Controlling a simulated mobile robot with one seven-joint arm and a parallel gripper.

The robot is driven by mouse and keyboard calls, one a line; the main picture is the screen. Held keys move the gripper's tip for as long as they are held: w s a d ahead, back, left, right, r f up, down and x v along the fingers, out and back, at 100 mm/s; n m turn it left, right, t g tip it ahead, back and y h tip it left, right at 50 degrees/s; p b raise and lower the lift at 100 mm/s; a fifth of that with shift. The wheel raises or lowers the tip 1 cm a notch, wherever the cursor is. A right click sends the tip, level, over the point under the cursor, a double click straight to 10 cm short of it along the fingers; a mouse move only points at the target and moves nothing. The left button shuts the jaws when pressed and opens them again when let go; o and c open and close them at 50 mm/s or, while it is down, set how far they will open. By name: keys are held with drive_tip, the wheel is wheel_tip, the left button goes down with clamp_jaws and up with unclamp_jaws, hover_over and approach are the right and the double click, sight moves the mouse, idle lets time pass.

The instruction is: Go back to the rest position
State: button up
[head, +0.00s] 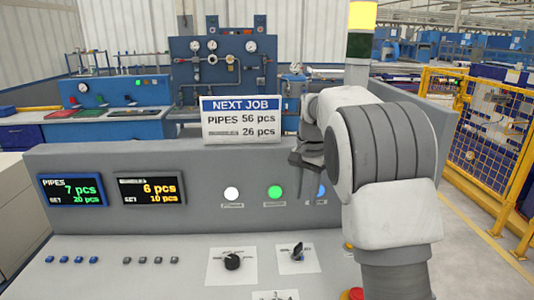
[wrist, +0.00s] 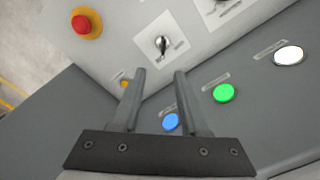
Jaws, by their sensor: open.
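My gripper (head: 308,160) is in front of the upright face of the grey control panel (head: 120,158), near the blue button (head: 321,191). In the wrist view my gripper (wrist: 154,75) has its two fingers apart with nothing between them. The blue button (wrist: 171,122) shows between the fingers near their base, and the green button (wrist: 224,93) is beside the right finger. The white button (wrist: 289,56) is farther right. My arm covers the right part of the panel in the head view. Whether a finger touches the panel cannot be told.
The desk part of the panel carries a black knob (head: 232,262), a key-type switch (head: 297,251) and a red emergency button (wrist: 86,23). A sign (head: 241,119) and a light tower (head: 360,45) stand on top. Two displays (head: 72,190) are at left. A yellow fence (head: 495,140) is at right.

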drive_tip(key=s+r+n+t, duration=0.15)
drive_tip(key=s+r, duration=0.25)
drive_tip(key=s, duration=0.5)
drive_tip(key=s+r+n+t, duration=0.1)
drive_tip(key=s+r+n, duration=0.2)
drive_tip(key=s+r, duration=0.35)
drive_tip(key=s+f+n+t, duration=0.1)
drive_tip(key=s+f+n, duration=0.1)
drive_tip(key=s, duration=0.6)
drive_tip(key=s+f+n+t, duration=0.1)
drive_tip(key=s+f, duration=0.3)
drive_tip(key=s, duration=0.5)
drive_tip(key=shift+s+a+f+n, duration=0.15)
drive_tip(key=shift+s+f+n, duration=0.15)
drive_tip(key=shift+n, duration=0.15)
drive_tip(key=shift+t, duration=0.25)
